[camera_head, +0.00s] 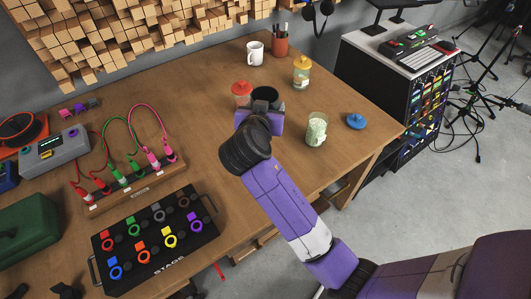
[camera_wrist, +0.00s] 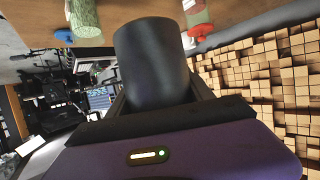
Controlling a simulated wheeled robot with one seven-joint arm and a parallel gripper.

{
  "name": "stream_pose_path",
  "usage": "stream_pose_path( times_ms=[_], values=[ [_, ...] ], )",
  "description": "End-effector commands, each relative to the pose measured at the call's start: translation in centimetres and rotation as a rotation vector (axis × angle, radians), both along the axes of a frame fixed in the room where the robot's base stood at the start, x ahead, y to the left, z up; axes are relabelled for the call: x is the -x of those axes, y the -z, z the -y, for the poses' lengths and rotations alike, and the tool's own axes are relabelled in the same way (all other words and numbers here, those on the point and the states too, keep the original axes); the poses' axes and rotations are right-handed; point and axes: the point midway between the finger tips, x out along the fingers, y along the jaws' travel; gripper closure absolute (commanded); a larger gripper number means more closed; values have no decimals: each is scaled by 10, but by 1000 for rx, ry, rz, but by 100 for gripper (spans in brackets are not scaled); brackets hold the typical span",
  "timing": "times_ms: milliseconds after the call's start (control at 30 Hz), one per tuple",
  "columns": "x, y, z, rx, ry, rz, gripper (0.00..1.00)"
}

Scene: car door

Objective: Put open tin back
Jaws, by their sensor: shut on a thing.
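A dark cylindrical tin (camera_head: 265,94) shows above my gripper (camera_head: 263,106) in the head view, and its top looks open. In the wrist view the tin (camera_wrist: 152,65) sits between the two fingers, and my gripper is shut on it. I cannot tell whether the tin touches the table. Just left of it stands a red-lidded jar (camera_head: 242,91), which also shows in the wrist view (camera_wrist: 197,18). To the right is a lidless glass jar (camera_head: 316,131) with pale green contents. A blue lid (camera_head: 356,121) lies on the table beyond that jar.
A yellow-lidded jar (camera_head: 301,73), a white mug (camera_head: 254,53) and a pen cup (camera_head: 280,44) stand at the back of the wooden table (camera_head: 200,95). A cable board (camera_head: 135,185) and a black button box (camera_head: 155,240) fill the front left.

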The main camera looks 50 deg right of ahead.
Motion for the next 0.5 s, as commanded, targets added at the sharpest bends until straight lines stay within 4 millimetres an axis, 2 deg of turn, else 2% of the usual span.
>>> stream_pose_path(
  times_ms=[33,300,500],
  values=[
    [1,13,0,1,-2,-7,96],
    [1,79,0,0,0,-7,96],
    [0,122,0,1,-1,-4,96]
  ],
)
